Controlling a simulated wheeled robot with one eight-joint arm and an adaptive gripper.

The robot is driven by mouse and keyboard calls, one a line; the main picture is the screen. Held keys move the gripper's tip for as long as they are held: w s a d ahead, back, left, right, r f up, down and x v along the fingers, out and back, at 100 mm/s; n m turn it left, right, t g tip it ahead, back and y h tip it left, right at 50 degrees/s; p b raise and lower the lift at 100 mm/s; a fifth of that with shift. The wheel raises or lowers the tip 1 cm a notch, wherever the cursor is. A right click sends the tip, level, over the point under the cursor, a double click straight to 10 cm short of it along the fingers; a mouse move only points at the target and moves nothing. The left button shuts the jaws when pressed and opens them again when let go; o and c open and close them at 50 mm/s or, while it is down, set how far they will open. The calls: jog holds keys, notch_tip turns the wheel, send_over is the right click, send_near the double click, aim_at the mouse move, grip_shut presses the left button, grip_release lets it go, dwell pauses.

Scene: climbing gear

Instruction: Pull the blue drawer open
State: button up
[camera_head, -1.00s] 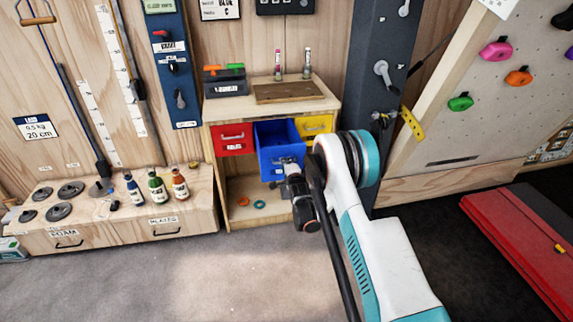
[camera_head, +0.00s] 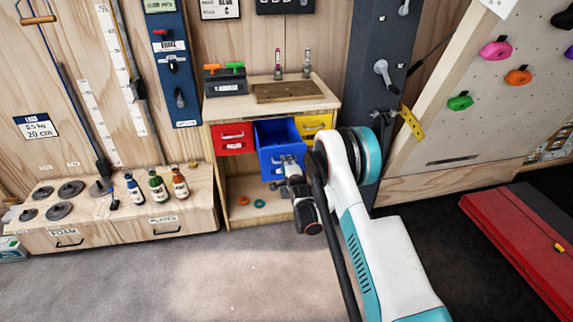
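The blue drawer (camera_head: 277,133) is in the middle of a small wooden cabinet, between a red drawer and a yellow drawer. It stands pulled out, and I see down into its inside, which looks empty. My gripper (camera_head: 288,162) is at the front face of the blue drawer, by its handle. My own wrist and arm hide part of the drawer front and the cabinet's right side. The fingers are too small and too covered to tell whether they are closed on the handle.
The red drawer (camera_head: 232,137) and yellow drawer (camera_head: 317,126) are shut. Bottles (camera_head: 157,187) and dark plates (camera_head: 71,189) stand on a low wooden box at left. A red mat (camera_head: 520,240) lies at right. The grey floor in front of the cabinet is clear.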

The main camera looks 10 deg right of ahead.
jog(key=v, duration=0.6)
jog(key=shift+s+r, duration=0.1)
jog(key=s+r+n+g, duration=0.1)
jog(key=s+r+n, duration=0.1)
jog(key=r, duration=0.6)
jog(key=s+r+n+g, duration=0.1)
jog(key=s+r+n, duration=0.2)
jog(key=r, duration=0.5)
jog(key=s+r+n+g, duration=0.2)
jog(key=s+r+n, duration=0.2)
jog(key=s+r, duration=0.7)
jog(key=s+n+g, duration=0.4)
jog(key=s+n, duration=0.5)
jog(key=s, duration=2.5)
jog(key=shift+s+g, duration=0.2)
jog(key=shift+g, duration=0.1)
